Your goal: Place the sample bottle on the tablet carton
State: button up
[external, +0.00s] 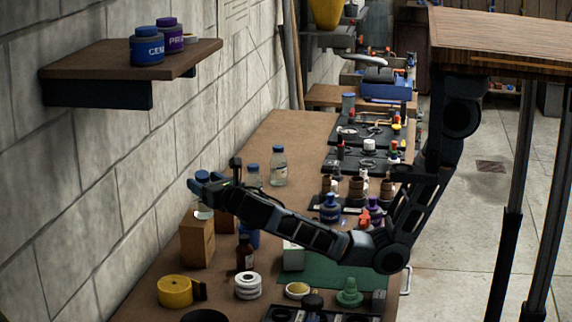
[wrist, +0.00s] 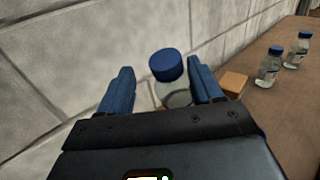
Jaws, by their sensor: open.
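A clear sample bottle with a blue cap (wrist: 165,66) stands upright between the two fingers of my gripper (wrist: 157,88) in the wrist view. In the external view, my gripper (external: 206,188) is at the top of a brown carton (external: 197,246), around the bottle (external: 203,176). The fingers are open, one on each side of the bottle. The bottle's base appears to be on the carton top, but the gripper and fingers hide part of it, so I cannot tell contact for certain.
Two more clear bottles with blue caps stand on the bench, one nearer (external: 253,176) and one farther (external: 279,166). A stone wall (external: 130,160) and shelf (external: 110,66) are at left.

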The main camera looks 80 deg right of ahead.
jog(key=p+v, duration=0.1)
jog(key=v, duration=0.4)
jog(key=shift+s+a, duration=0.15)
jog(key=shift+s, duration=0.1)
